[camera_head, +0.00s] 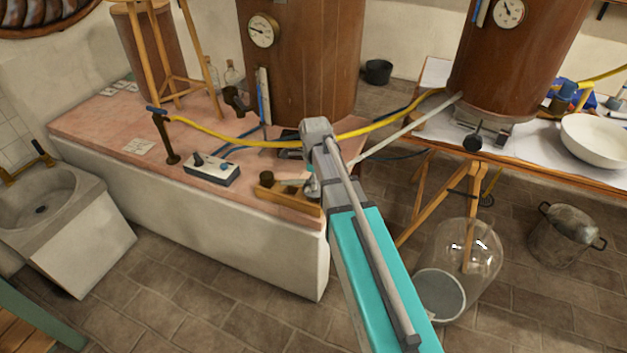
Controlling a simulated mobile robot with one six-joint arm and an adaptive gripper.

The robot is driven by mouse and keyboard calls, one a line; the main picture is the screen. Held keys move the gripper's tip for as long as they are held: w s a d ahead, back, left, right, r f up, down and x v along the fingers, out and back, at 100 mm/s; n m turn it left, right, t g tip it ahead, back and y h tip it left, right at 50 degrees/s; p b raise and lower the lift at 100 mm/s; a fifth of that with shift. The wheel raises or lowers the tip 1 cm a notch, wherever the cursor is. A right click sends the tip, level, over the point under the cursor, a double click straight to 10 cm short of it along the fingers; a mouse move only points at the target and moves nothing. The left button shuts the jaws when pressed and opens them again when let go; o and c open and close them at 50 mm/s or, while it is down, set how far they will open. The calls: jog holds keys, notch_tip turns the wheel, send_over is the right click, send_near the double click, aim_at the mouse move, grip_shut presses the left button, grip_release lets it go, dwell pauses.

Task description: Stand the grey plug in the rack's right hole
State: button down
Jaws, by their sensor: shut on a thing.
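The wooden rack (284,193) is a small low block near the front right edge of the pink worktop. A brownish round piece (267,178) stands at its left part. The rack's right end is largely covered by my arm, so its right hole cannot be made out. My gripper (313,187) is at the rack's right end, mostly hidden behind my arm, and is shut on the grey plug. The plug itself cannot be told apart from the gripper here, nor can I tell whether it touches the rack.
A blue-and-white control box (211,168) sits left of the rack. A yellow hose (230,138) crosses behind it, near a large copper vessel (300,70). The worktop (105,122) ends just right of the rack.

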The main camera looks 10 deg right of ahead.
jog(key=shift+f+b, duration=2)
jog(key=shift+f, duration=0.05)
dwell(4.8)
jog(key=shift+c, duration=1)
grip_release()
